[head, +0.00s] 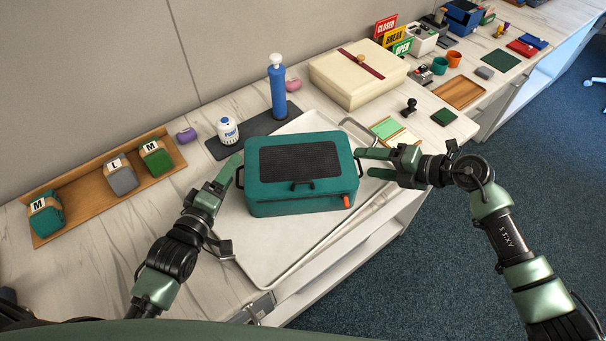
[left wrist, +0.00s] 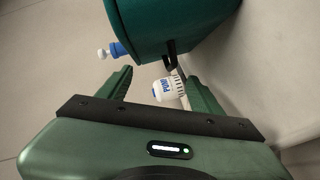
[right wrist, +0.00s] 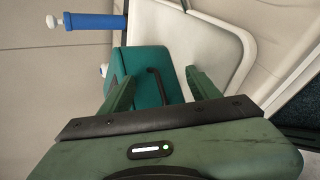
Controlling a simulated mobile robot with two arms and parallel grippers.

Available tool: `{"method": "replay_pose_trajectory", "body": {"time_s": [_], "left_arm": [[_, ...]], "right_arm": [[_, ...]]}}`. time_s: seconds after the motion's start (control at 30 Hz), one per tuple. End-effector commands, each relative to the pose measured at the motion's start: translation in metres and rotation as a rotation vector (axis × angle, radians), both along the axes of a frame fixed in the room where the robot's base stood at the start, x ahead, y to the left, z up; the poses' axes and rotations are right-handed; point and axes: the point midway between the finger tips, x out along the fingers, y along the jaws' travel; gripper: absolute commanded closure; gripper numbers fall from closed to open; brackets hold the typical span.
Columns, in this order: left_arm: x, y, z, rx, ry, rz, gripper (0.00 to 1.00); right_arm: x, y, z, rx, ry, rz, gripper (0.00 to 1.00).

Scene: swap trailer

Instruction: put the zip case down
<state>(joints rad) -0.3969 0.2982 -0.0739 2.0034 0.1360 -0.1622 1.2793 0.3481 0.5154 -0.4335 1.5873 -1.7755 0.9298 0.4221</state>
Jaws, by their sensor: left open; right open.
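The teal zip case (head: 300,190) with a dark ribbed top rests on the large pale tray (head: 258,262) on the counter. It has a black handle at each end and an orange tab at its front right corner. My left gripper (head: 232,172) is open at the case's left end; in the left wrist view the case's end handle (left wrist: 170,54) shows just beyond the open fingers. My right gripper (head: 374,163) is open at the right end; in the right wrist view the other end handle (right wrist: 156,86) lies between the fingers. Whether either finger touches a handle I cannot tell.
A blue pump (head: 278,88) and a white bottle (head: 228,130) stand on a dark mat behind the tray. A wooden rack (head: 82,193) with several rolled cloths is at left. A cream box (head: 358,75) and a green-topped pad (head: 390,128) lie at right.

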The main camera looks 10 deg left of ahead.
Motion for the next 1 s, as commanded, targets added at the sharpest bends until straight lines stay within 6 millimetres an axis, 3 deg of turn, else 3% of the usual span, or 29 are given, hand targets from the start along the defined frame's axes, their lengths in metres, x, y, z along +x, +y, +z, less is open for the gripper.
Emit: {"method": "replay_pose_trajectory", "body": {"time_s": [0.33,0.8,1.0], "left_arm": [[0.000,0.002,-0.002,0.004,0.006,0.002,0.34],[0.000,0.002,-0.003,0.005,0.007,0.003,0.34],[-0.001,0.002,-0.004,0.005,0.008,0.003,0.34]], "right_arm": [[-0.002,-0.007,0.003,-0.002,-0.001,-0.002,0.35],[-0.041,-0.074,0.046,-0.001,0.004,0.002,0.35],[-0.049,-0.088,0.056,0.001,0.004,0.005,0.35]]}}
